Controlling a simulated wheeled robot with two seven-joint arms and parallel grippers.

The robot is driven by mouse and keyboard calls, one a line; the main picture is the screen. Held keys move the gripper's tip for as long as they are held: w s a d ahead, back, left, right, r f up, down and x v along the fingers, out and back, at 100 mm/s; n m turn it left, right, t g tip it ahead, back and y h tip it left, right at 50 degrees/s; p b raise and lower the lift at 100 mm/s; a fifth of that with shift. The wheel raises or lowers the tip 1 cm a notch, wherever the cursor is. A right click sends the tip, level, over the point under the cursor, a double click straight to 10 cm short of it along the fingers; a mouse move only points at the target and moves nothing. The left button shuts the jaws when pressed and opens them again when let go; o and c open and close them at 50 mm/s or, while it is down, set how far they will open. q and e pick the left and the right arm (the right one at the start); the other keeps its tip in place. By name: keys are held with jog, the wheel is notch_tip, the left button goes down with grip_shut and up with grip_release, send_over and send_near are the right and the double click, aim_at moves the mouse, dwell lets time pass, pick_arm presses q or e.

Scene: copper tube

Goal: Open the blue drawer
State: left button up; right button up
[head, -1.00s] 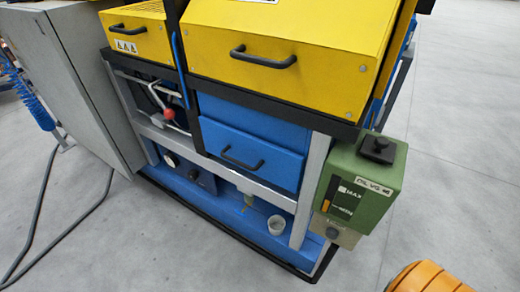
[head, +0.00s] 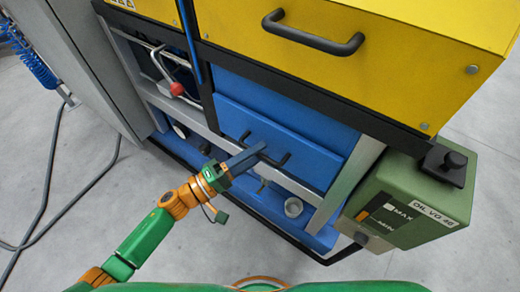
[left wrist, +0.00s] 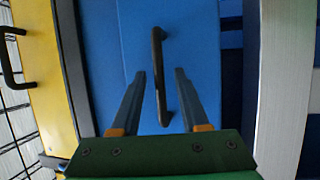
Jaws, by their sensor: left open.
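The blue drawer (head: 300,143) is in the lower part of the machine, under the yellow section, and its front looks shut. It has a black bar handle (left wrist: 158,52), partly hidden by my left gripper in the head view. My left gripper (head: 257,154) is at the handle. In the left wrist view the blue drawer front (left wrist: 105,40) fills the middle. The two fingers of my left gripper (left wrist: 160,73) are apart there, one on each side of the handle, with gaps showing between. I cannot tell whether the fingertips touch the drawer front. My right gripper is not in view.
A yellow front with a black handle (head: 313,37) overhangs above. A green oil box (head: 415,200) juts out at the right. A grey cabinet (head: 75,70) is at the left.

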pick_arm(q)
jog(key=shift+w+d, duration=0.2)
jog(key=shift+d, duration=0.05)
grip_shut()
dwell(1.3)
